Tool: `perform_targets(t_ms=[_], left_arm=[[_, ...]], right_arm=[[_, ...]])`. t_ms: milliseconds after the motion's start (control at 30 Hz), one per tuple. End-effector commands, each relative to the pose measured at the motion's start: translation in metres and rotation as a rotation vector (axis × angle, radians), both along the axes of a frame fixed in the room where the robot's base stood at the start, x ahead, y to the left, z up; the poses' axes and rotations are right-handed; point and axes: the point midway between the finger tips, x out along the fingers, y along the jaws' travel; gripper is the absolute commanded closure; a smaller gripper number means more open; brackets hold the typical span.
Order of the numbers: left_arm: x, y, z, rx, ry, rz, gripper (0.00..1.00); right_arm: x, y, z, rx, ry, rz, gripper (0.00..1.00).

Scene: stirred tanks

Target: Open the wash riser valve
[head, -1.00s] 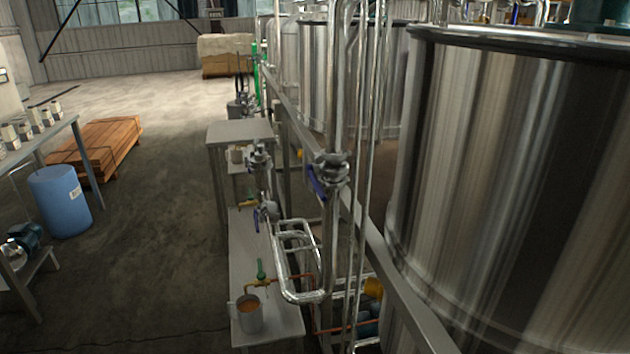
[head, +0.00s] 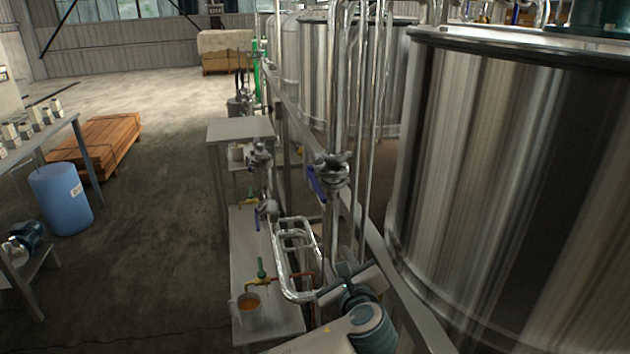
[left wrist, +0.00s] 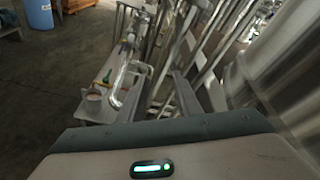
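A valve (head: 333,168) with a blue lever handle (head: 316,184) sits on a vertical steel riser pipe at the middle of the head view. The lever hangs down and to the left, at a slant to the pipe. I cannot tell from a label which riser this is. My left gripper (head: 350,285) is at the lower middle of the head view, below the valve and apart from it. My right gripper is not in view.
A bent steel pipe loop (head: 290,262) is left of my gripper. A low bench (head: 250,220) holds a cup of orange liquid (head: 249,305) beneath a green-handled tap (head: 261,268). A large tank (head: 500,180) and a slanting rail (head: 385,245) close off the right.

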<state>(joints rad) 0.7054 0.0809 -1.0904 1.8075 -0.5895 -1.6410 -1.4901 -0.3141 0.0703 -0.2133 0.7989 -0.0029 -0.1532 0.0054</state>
Motion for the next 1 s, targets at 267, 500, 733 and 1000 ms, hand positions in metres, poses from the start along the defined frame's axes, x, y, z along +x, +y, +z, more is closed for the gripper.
perform_targets(t_ms=[267, 500, 733, 1000], left_arm=[[-0.047, 0.004, 0.125, 0.308, -0.153, 0.035, 0.69], [-0.06, 0.008, 0.143, 0.369, -0.171, 0.053, 0.69], [-0.06, 0.008, 0.143, 0.368, -0.169, 0.053, 0.69], [-0.055, 0.009, 0.143, 0.369, -0.17, 0.051, 0.69]], right_arm=[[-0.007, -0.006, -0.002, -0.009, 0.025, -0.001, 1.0], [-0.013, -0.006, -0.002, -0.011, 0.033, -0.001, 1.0], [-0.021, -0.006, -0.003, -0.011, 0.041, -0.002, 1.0], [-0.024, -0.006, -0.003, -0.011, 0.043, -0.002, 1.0]])
